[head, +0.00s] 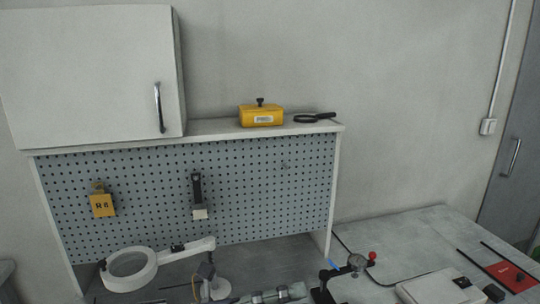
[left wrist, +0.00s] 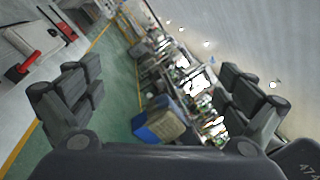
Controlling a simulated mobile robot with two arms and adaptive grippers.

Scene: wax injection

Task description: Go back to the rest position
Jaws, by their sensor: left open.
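My left gripper (left wrist: 158,85) shows in the left wrist view, with its two dark grey fingers spread wide apart. Nothing is between the fingers. The wrist view is tilted and looks out over a green floor and a far row of cluttered benches. Neither gripper shows in the head view, and my right gripper is in no view.
In the head view, a yellow box (head: 261,116) and a black magnifier (head: 315,118) lie on the shelf above a pegboard (head: 250,190). A white magnifier lamp (head: 150,269) stands below. The wall cabinet (head: 90,75) is shut. A blue bin (left wrist: 150,132) shows in the wrist view.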

